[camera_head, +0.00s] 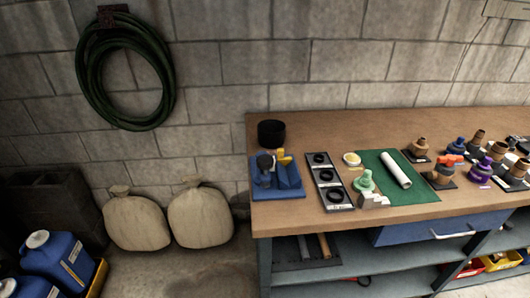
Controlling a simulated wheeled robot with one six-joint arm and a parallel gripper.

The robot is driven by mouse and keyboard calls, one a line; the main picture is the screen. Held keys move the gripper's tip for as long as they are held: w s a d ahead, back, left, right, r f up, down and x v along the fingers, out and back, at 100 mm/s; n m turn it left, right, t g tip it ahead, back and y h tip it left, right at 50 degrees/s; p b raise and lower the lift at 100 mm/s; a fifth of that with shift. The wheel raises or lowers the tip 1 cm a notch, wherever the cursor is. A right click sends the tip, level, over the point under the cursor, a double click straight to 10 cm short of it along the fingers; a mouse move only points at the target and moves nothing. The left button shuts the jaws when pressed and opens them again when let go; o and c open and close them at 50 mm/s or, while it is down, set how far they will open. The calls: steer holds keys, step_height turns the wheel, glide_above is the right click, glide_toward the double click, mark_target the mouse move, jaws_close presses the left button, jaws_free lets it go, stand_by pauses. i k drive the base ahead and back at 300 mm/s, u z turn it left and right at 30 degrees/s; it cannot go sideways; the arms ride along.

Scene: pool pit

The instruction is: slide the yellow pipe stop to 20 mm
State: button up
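A small yellow piece (284,156), which looks like the pipe stop, sits at the back right of a blue fixture (290,189) on the left end of the workbench. A dark, rounded part (265,163) stands beside it on the left of the fixture. Any millimetre scale is too small to read, so I cannot tell the stop's setting. My gripper is not in view.
A black cup (271,133) stands behind the fixture. A black tray with rings (330,181) lies to its right, then a green mat (416,191) with a white pipe (396,169). Several fittings crowd the right side.

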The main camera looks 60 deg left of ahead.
mark_target(284, 161)
steer(key=u, duration=1.65)
steer(key=i, duration=1)
steer(key=u, duration=0.05)
